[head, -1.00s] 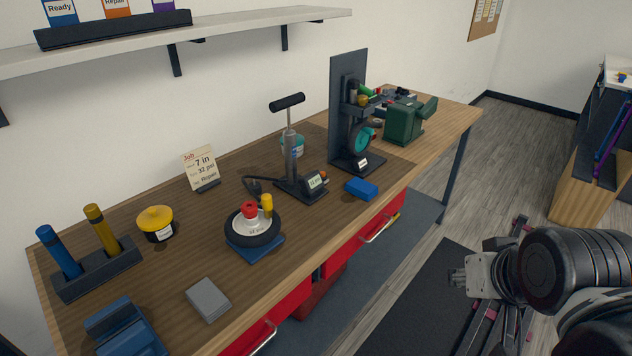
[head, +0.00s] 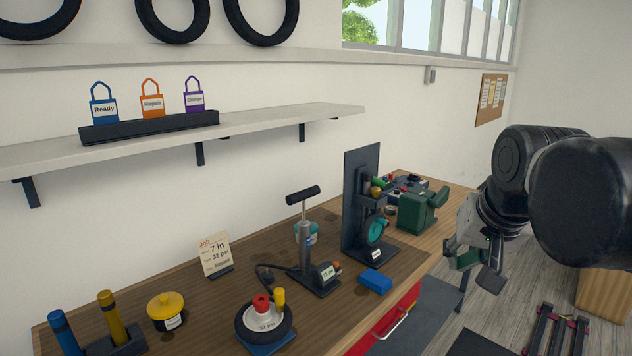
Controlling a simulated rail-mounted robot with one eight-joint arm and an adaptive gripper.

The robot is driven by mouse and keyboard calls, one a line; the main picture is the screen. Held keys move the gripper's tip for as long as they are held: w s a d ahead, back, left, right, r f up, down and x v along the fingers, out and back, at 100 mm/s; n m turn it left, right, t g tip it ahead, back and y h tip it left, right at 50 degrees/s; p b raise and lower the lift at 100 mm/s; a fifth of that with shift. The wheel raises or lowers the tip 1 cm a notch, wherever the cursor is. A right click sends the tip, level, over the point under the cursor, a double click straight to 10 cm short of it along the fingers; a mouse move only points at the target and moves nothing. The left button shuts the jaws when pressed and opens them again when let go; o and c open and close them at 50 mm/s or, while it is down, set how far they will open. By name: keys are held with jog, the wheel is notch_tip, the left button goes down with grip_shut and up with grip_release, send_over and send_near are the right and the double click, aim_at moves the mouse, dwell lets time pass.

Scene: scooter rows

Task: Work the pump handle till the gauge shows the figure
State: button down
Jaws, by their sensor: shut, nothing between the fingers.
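The floor pump (head: 306,250) stands upright on the bench, its black T-shaped pump handle (head: 302,194) raised on a bare rod. The gauge (head: 328,272) on its base has a small lit display; its figure is too small to read surely. The job card (head: 214,255) behind reads 7 in, 32 psi, Repair. A small wheel (head: 263,321) with a red cap and a yellow cap lies on a blue stand in front of the pump. My gripper (head: 476,268) is shut and empty, at the right beyond the bench's front edge, well apart from the handle.
A blue block (head: 375,281) lies right of the pump. A dark upright panel with a clamp stand (head: 362,205) and a green machine (head: 422,208) stand farther right. A yellow-lidded pot (head: 167,311) is at left. A shelf (head: 290,122) with tags overhangs behind.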

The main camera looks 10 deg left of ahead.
jog(key=w+a+r+m+g+p, duration=0.15)
jog(key=w+a+r, duration=0.3)
jog(key=w, duration=0.45)
jog(key=w+a+r+y+p, duration=0.1)
jog(key=w+a+r+p, duration=0.1)
jog(key=w+a+r, duration=0.35)
jog(key=w+a+r+m+g+p, duration=0.1)
jog(key=w+a+r+p, duration=0.3)
jog(key=w, duration=0.7)
jog(key=m+g+p, duration=0.2)
jog(key=m+p, duration=0.2)
jog(key=p, duration=0.1)
send_over(304, 190)
jog(key=s+d, duration=0.2)
jog(key=d, duration=0.1)
jog(key=s+d+x, duration=0.1)
jog(key=x, duration=0.4)
jog(key=shift+w+a+n, duration=0.15)
jog(key=shift+a+n, duration=0.1)
jog(key=shift+a, duration=0.1)
jog(key=shift+f, duration=0.1)
jog(key=b+x, duration=0.3)
jog(key=x, duration=0.8)
jog(key=shift+a+f+b, duration=0.15)
jog(key=shift+f+b, duration=0.15)
jog(key=shift+b, duration=0.05)
jog(key=shift+x, duration=1)
jog(key=shift+f, duration=0.1)
